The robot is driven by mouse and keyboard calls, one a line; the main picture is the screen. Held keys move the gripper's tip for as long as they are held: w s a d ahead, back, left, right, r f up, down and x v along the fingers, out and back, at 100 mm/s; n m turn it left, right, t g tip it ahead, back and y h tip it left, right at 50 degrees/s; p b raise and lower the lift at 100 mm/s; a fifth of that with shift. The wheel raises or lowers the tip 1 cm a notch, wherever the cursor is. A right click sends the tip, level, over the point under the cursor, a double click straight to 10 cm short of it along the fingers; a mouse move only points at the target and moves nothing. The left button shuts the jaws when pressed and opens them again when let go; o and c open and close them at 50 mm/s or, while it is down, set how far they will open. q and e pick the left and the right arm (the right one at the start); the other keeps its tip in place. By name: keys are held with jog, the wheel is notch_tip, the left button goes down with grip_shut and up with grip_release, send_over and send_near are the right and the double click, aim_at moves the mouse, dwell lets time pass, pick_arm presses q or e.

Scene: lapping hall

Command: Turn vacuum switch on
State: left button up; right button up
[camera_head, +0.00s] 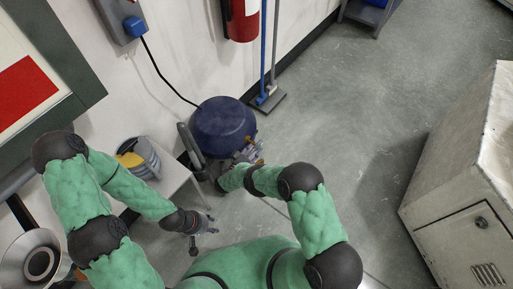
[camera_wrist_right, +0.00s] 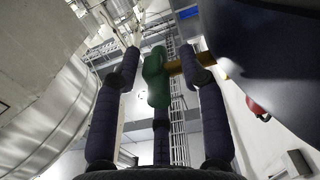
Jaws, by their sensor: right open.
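A dark blue rounded tank (camera_head: 223,127) stands on the floor against the wall, with small brass-coloured fittings on its near right side. My right gripper (camera_head: 246,160) is at these fittings, largely hidden by its own arm in the head view. In the right wrist view, its fingers (camera_wrist_right: 160,95) are spread around a green lever-like part (camera_wrist_right: 156,77) on a brass stem, which comes from the dark blue body (camera_wrist_right: 270,45). I cannot tell whether any finger touches it. My left gripper (camera_head: 203,226) hangs empty and looks open near the small table.
A small white table (camera_head: 172,180) with a grey container (camera_head: 146,158) stands left of the tank. A mop or broom (camera_head: 267,97) leans on the wall, near a red extinguisher (camera_head: 241,18). A metal cabinet (camera_head: 462,190) stands at right; the floor between is clear.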

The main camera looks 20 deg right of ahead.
jog(key=shift+w+d, duration=0.25)
jog(key=shift+d, duration=0.05)
jog(key=shift+c, duration=0.3)
grip_shut()
